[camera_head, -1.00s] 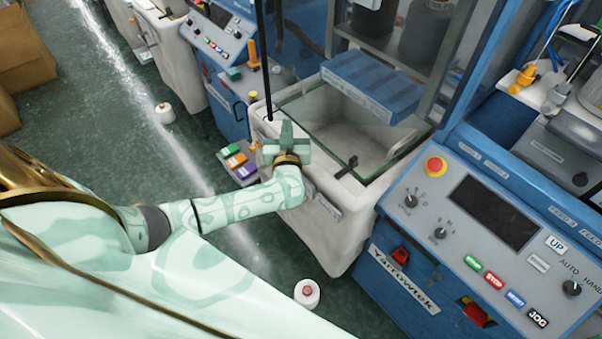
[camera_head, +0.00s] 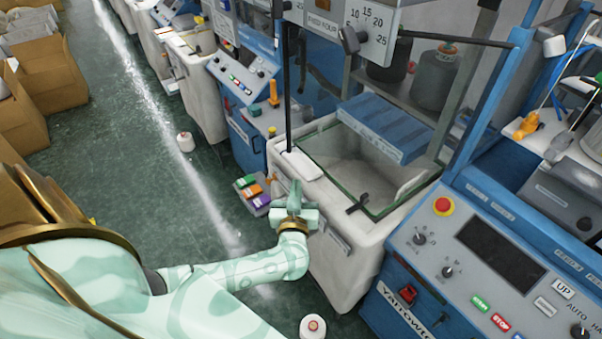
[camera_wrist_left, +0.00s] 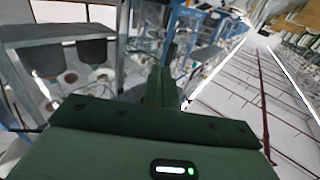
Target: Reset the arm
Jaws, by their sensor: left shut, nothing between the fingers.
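My left gripper (camera_head: 294,196) is in the middle of the head view, at the end of my pale green arm. Its fingers are together and point up, with nothing between them. It is in front of the white bin (camera_head: 340,262) of the knitting machine, near the bin's left front side; I cannot tell whether they touch. In the left wrist view the shut fingers (camera_wrist_left: 160,86) stand up from the dark green gripper body, with blurred machines behind. My right gripper is not in view.
A control panel (camera_head: 500,262) with buttons is at the right. Colored packets (camera_head: 252,190) lie left of the gripper. Yarn cones stand on the floor, one at the left (camera_head: 186,142) and one at the bottom (camera_head: 312,327). Cardboard boxes (camera_head: 48,75) stand at the far left. The floor aisle is mostly clear.

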